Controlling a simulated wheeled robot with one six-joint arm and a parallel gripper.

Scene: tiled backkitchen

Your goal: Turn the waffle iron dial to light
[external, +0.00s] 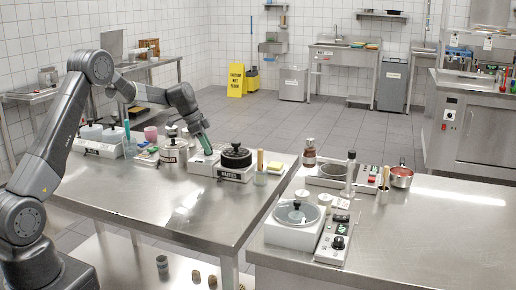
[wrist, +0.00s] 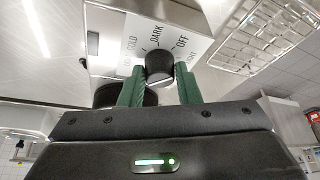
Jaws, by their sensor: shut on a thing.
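The waffle iron (external: 237,172) has a white base and a black round top. It stands near the far right edge of the left steel table. Its black dial (wrist: 159,66) shows in the wrist view on a white panel (wrist: 128,30). GOLD, DARK and OFF can be read around it; a word at the right, ending like "IGHT", is partly covered. I cannot tell surely which word the dial points at. My gripper (wrist: 159,75) has green fingers, one on each side of the dial, shut on it. In the external view my gripper (external: 206,145) reaches the waffle iron's left part, and the dial is hidden.
A pot appliance (external: 174,150) stands close left of my gripper. A glass with a wooden stick (external: 260,175) stands right of the waffle iron. The front of the left table (external: 150,205) is clear. A second table (external: 440,225) at the right holds a lidded white appliance (external: 292,232).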

